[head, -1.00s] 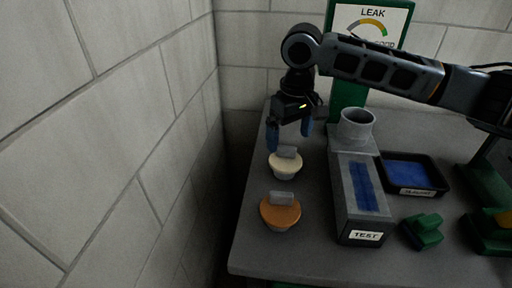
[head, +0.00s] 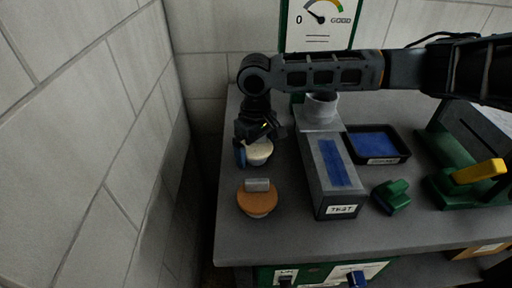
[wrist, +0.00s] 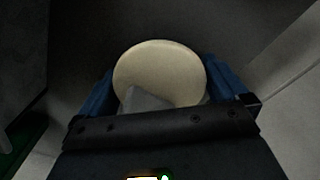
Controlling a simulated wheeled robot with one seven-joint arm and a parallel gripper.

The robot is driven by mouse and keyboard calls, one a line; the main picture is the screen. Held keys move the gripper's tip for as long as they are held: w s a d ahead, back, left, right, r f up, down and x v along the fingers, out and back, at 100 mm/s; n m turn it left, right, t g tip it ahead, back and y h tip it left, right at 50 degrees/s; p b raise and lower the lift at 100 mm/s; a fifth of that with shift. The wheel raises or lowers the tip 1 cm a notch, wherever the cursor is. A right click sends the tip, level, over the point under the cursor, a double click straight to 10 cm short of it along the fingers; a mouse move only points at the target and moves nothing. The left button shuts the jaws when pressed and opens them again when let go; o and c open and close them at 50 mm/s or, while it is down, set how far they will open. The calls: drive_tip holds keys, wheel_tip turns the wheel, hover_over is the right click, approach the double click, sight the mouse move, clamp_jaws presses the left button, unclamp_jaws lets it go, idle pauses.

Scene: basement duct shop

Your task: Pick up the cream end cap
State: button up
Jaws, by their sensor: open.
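The cream end cap (head: 259,153) stands on the grey bench near its left side, partly hidden by my gripper in the head view. In the wrist view the cream end cap (wrist: 160,68) lies between the two blue fingers, with its grey grip tab near the palm. My gripper (head: 251,152) points down over the cap with its fingers open, one on each side of it. I cannot tell whether the fingers touch the cap.
An orange end cap (head: 257,202) with a grey tab sits in front. A block wall (head: 95,130) rises close on the left.

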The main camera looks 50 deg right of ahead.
drive_tip(key=c, duration=0.7)
